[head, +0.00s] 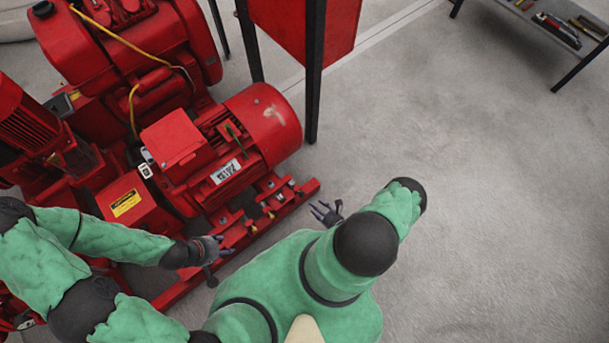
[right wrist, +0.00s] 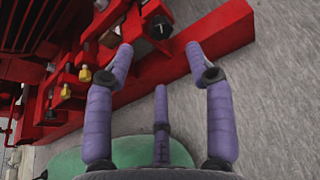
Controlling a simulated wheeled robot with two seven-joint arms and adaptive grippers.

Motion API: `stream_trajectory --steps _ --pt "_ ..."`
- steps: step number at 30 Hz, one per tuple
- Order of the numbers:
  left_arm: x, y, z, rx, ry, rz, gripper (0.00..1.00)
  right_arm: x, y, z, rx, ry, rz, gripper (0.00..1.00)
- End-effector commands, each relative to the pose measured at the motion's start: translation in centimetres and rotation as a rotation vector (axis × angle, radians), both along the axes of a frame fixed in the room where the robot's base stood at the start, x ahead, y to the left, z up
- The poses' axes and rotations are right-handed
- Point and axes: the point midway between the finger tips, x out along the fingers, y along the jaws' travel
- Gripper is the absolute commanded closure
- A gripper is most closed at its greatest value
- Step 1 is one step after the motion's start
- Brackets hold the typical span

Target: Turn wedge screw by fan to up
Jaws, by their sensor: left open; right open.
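The red motor (head: 225,150) with its rounded fan cover (head: 268,115) stands on a red base frame. Small screw fittings sit along the frame beside it. A brass-headed screw (head: 268,212) shows in the head view, and brass screws (right wrist: 85,75) and a dark screw head (right wrist: 157,27) show in the right wrist view. I cannot tell which is the wedge screw. My right gripper (head: 326,212) is open and empty just right of the frame's end; its spread purple fingers (right wrist: 158,55) point at the frame. My left gripper (head: 217,249) is open beside the frame, left of the brass screw.
A black post (head: 314,80) and a red panel (head: 325,30) stand behind the fan end. More red pump machinery (head: 125,50) fills the left. A bench with tools (head: 560,30) is at the top right. The grey floor (head: 490,190) on the right is clear.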

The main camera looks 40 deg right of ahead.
Motion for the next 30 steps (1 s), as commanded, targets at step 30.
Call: stream_trajectory --steps 30 --pt "0.0 0.0 -3.4 0.0 0.0 0.0 0.48 9.1 1.1 -3.8 0.002 0.0 -0.001 0.45"
